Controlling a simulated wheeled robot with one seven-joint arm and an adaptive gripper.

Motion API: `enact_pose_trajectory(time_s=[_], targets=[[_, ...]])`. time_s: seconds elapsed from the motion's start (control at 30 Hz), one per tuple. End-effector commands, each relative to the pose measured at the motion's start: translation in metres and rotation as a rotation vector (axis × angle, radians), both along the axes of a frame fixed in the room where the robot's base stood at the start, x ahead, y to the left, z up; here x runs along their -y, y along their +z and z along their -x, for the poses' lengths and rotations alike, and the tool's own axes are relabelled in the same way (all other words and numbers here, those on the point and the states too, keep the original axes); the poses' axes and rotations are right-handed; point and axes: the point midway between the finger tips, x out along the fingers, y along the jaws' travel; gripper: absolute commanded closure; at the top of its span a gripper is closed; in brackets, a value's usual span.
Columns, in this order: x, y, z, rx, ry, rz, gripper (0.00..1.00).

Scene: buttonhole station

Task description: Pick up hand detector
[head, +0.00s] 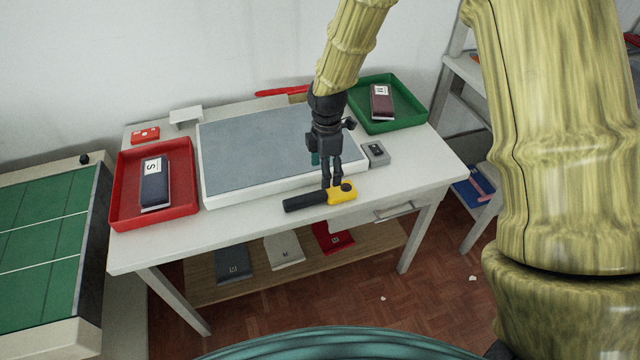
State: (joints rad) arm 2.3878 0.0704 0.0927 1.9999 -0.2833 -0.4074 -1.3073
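The hand detector (306,201) lies on the white table near its front edge. It has a black handle at the left and a yellow head at the right with a dark round spot. My gripper (331,184) points down right over the yellow part, its dark fingertips at or just above it. The two fingers look close together. I cannot tell whether they touch or grip the detector.
A raised grey pad (270,150) lies behind the detector. A red tray (126,212) stands at the left and a green tray (412,121) at the back right, each holding a dark item. A small grey box (376,154) sits right of my gripper. The front right tabletop is clear.

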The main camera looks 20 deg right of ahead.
Motion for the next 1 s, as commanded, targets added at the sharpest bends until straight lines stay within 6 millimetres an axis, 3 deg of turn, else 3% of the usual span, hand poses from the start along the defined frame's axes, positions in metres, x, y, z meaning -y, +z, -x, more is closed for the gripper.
enact_pose_trajectory(time_s=[0.1,0.5,1.0], targets=[[0.001,0.003,-0.002,-0.001,0.019,0.005,0.32],[0.003,-0.041,-0.002,-0.001,0.014,0.005,0.32],[-0.003,-0.069,-0.002,-0.002,0.018,0.004,0.32]])
